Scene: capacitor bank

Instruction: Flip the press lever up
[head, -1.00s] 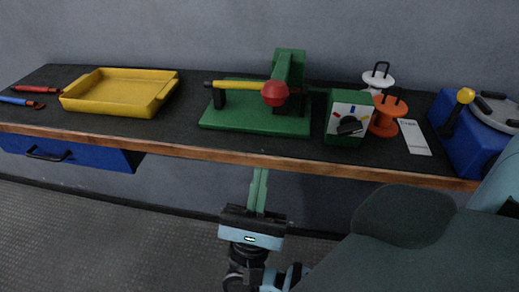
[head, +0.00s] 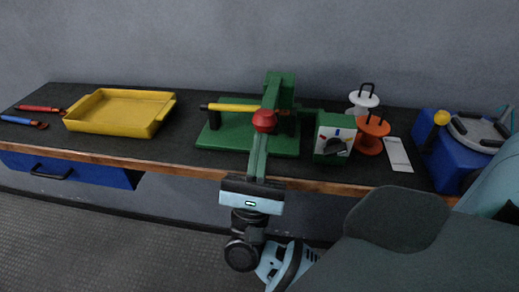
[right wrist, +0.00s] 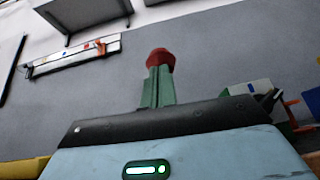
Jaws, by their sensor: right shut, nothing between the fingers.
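The press has a green base (head: 228,134) and a green upright (head: 279,90) on the workbench. A yellow bar (head: 232,107) with a dark left end lies nearly level across it. A red ball knob (head: 264,120) sits at the front of the press, low over the base; the lever behind it is mostly hidden. My right gripper (head: 261,138) is shut and empty, its green fingers pointing up at the knob from the front. In the right wrist view the red knob (right wrist: 160,58) shows just beyond the fingertips (right wrist: 158,72). I cannot tell whether they touch. My left gripper is not in view.
A green box with a dial (head: 334,138), an orange spool (head: 372,132) and a white spool (head: 363,98) stand right of the press. A yellow tray (head: 120,112) is at left. A blue unit (head: 455,155) is at far right. Bench between tray and press is clear.

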